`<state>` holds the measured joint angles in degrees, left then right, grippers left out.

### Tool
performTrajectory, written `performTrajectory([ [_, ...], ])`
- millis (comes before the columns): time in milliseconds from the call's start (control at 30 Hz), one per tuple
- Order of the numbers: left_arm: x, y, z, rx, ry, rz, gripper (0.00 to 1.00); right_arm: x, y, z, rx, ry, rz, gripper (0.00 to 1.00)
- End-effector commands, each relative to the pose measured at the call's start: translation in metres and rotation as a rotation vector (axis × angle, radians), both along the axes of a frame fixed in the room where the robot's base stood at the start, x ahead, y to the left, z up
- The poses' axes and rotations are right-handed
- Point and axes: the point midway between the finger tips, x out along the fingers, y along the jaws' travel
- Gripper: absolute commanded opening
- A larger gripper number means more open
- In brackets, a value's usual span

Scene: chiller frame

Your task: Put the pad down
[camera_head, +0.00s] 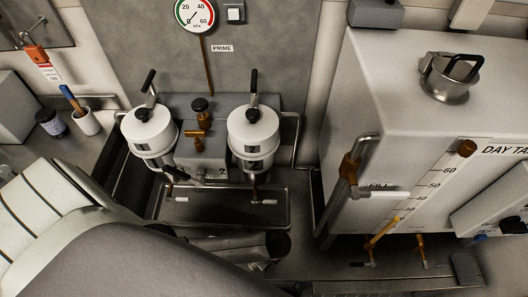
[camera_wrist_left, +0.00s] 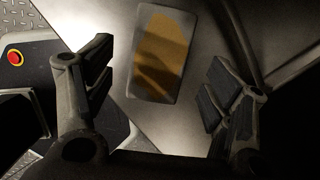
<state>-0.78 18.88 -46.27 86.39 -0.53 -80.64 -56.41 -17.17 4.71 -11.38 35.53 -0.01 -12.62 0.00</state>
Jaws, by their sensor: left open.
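In the left wrist view, a flat grey rectangle with rounded corners and a large amber-brown patch, which looks like the pad (camera_wrist_left: 160,55), lies flat on a grey metal surface. My left gripper (camera_wrist_left: 157,100) is open, with its two dark fingers wide apart and nothing between them. The pad shows beyond the fingers, between them in the picture, and nothing is seen touching it. In the head view my left arm fills the lower left and hides the surface below it. I cannot make out the pad there. My right gripper is in neither view.
Two white filter canisters (camera_head: 253,130) stand at the back above a metal drip tray (camera_head: 222,211). A large grey day tank (camera_head: 400,125) with valves is at the right. A white cup (camera_head: 88,122) and a dark jar (camera_head: 51,123) stand at the left.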

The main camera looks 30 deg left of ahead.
Motion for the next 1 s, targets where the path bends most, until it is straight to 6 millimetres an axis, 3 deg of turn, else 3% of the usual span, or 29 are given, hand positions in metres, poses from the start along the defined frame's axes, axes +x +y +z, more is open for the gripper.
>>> performTrajectory([
  [33,0.0,-0.004,0.015,-0.003,-0.003,-0.001,0.76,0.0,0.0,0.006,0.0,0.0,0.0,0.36],
  [200,-0.002,-0.013,0.051,-0.002,-0.003,0.0,0.76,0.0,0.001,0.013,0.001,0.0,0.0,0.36],
  [400,-0.005,-0.021,0.08,0.0,-0.001,0.001,0.76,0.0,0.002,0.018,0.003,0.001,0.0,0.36],
  [600,-0.006,-0.024,0.09,0.001,0.0,0.001,0.76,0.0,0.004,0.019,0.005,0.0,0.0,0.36],
  [1000,-0.006,-0.024,0.09,0.001,0.0,0.001,0.76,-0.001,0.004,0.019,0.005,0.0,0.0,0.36],
])
